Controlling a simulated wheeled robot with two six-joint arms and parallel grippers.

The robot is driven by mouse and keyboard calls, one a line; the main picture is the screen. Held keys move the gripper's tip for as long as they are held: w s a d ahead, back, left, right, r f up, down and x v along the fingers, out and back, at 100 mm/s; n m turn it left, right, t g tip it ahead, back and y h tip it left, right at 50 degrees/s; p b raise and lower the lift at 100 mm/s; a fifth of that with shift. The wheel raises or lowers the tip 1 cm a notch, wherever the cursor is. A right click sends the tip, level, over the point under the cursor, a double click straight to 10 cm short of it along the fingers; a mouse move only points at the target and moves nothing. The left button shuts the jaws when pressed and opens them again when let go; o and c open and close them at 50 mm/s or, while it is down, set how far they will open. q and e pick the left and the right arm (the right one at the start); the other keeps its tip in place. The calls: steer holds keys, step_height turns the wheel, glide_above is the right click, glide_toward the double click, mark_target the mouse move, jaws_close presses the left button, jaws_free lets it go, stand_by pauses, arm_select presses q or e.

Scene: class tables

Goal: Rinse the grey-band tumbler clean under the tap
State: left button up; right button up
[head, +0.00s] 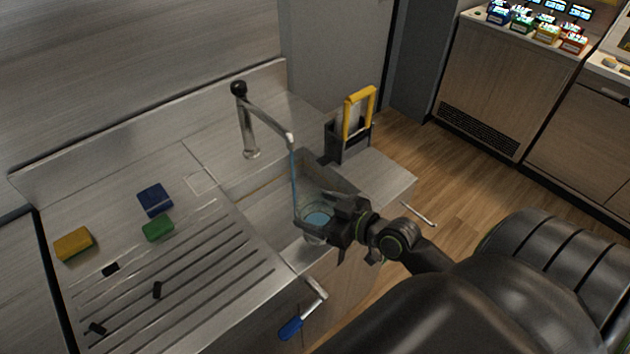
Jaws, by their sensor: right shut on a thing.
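The tap (265,113) stands behind the sink (258,190), and a thin blue stream (294,170) runs down from its spout. My right gripper (328,217) is shut on a clear tumbler (313,212) and holds it over the sink, under the stream. The stream meets the tumbler near its rim, and blue water shows inside. My gripper covers the tumbler's right side. I cannot make out a grey band on it. My left gripper is not in view.
Yellow (73,244), blue (155,199) and green (158,227) sponges lie on the ridged drainboard (200,275), with several small black pieces. A yellow-framed dark holder (350,135) stands right of the sink. A blue-handled tool (291,327) is at the front edge.

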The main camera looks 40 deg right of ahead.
mark_target(316, 198)
steer(key=shift+w, duration=0.35)
steer(key=shift+w+d, duration=0.25)
steer(key=shift+w, duration=0.4)
steer(key=w, duration=0.2)
steer(key=w+f+b, duration=0.1)
steer(key=shift+w+d, duration=0.3)
steer(key=w+d+f+b, duration=0.1)
steer(key=w+b, duration=0.3)
steer(key=w, duration=0.4)
steer(key=shift+w+d+f, duration=0.15)
steer(key=shift+d+f, duration=0.1)
steer(key=shift+d, duration=0.15)
steer(key=shift+d, duration=0.15)
steer(key=shift+s+d+b, duration=0.2)
steer(key=shift+d+b, duration=0.15)
steer(key=shift+d, duration=0.1)
